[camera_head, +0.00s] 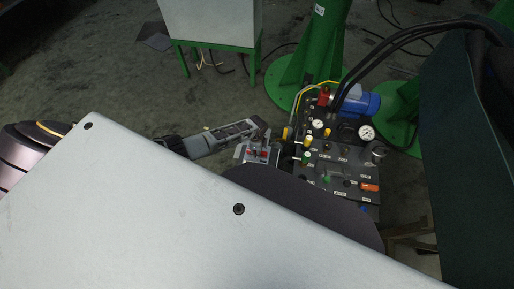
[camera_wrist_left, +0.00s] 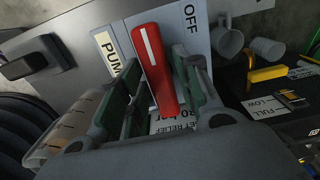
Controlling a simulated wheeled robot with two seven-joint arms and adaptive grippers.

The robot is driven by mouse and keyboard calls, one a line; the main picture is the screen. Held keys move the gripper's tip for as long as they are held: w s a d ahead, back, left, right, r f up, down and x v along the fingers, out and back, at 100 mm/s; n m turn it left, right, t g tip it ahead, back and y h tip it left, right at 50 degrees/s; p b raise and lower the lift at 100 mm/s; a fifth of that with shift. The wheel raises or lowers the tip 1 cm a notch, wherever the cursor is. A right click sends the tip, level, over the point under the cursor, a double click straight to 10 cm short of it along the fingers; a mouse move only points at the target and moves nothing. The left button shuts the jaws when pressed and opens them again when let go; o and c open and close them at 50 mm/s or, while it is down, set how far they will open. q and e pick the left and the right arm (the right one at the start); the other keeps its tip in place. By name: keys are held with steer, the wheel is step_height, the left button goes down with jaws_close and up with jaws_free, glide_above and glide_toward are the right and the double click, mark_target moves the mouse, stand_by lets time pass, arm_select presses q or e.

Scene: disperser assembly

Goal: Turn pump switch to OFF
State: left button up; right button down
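The pump switch has a red handle (camera_wrist_left: 154,65) with a white stripe, on a grey plate with a "PUMP" label (camera_wrist_left: 112,52) to its left and the word "OFF" (camera_wrist_left: 191,17) to its upper right. The striped end of the handle leans slightly left, between the two labels. My left gripper (camera_wrist_left: 158,82) has its two green-padded fingers on either side of the handle, with narrow gaps visible. In the head view the left gripper (camera_head: 258,141) is at the small switch panel (camera_head: 262,154), which has red parts on it. My right gripper is not in view.
Right of the switch stands a dark control panel (camera_head: 335,166) with gauges, knobs and a blue motor (camera_head: 360,104). Green stands (camera_head: 300,75) rise behind it. In the wrist view, grey knobs (camera_wrist_left: 228,42) and a yellow lever (camera_wrist_left: 267,73) are close on the right.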

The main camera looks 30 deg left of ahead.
arm_select(q)
steer(key=shift+o, duration=0.5)
steer(key=shift+d, duration=0.1)
steer(key=shift+r, duration=0.15)
step_height(320, 180, up, 12)
stand_by(1.0)
steer(key=shift+s+f, duration=0.1)
steer(key=shift+f, duration=0.1)
stand_by(0.4)
